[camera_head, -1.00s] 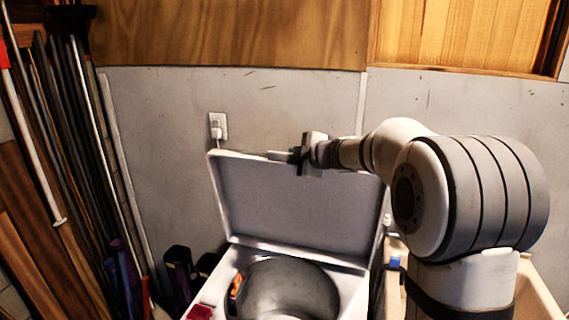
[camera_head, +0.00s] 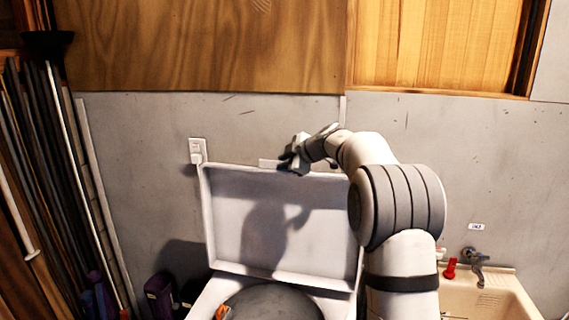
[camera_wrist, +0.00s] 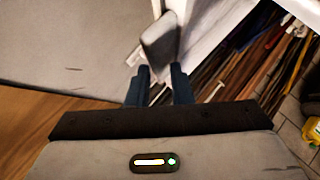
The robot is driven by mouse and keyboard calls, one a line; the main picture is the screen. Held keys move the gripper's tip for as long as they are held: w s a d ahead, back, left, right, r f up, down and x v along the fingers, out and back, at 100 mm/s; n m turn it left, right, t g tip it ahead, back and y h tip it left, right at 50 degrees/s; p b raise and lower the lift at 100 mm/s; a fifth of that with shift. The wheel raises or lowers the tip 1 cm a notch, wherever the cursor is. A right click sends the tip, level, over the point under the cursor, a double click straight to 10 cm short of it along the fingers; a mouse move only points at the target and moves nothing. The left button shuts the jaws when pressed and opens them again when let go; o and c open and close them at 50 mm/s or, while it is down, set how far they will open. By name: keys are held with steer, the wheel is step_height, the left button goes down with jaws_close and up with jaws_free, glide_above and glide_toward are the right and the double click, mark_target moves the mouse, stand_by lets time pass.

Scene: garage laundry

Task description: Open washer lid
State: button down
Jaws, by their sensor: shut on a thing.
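The washer lid (camera_head: 235,220) stands raised, close to upright, at the back of the washer in the head view. Its inner face is light grey and carries a shadow of my arm. The dark drum opening (camera_head: 270,303) shows below it, cut off by the picture's lower edge. My gripper (camera_head: 288,162) is at the lid's top edge, beside a small light tab (camera_head: 267,163). In the wrist view my two dark fingers (camera_wrist: 160,75) are close around the end of a grey piece (camera_wrist: 160,38), which seems to be this tab. The exact contact is hard to see.
A grey wall with an outlet (camera_head: 198,150) is close behind the lid. Long poles (camera_head: 75,170) lean at the left. A beige sink (camera_head: 490,298) with a tap (camera_head: 476,262) stands at the right, beside my arm.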

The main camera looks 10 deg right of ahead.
steer(key=shift+f, duration=0.4)
steer(key=c, duration=1.6)
jaws_free()
steer(key=shift+c, duration=0.2)
steer(key=shift+o, duration=0.6)
steer(key=shift+w, duration=0.15)
steer(key=shift+w+r, duration=0.1)
steer(key=b+v, duration=0.1)
steer(key=v, duration=0.6)
steer(key=shift+s+r, duration=0.2)
steer(key=shift+s, duration=0.1)
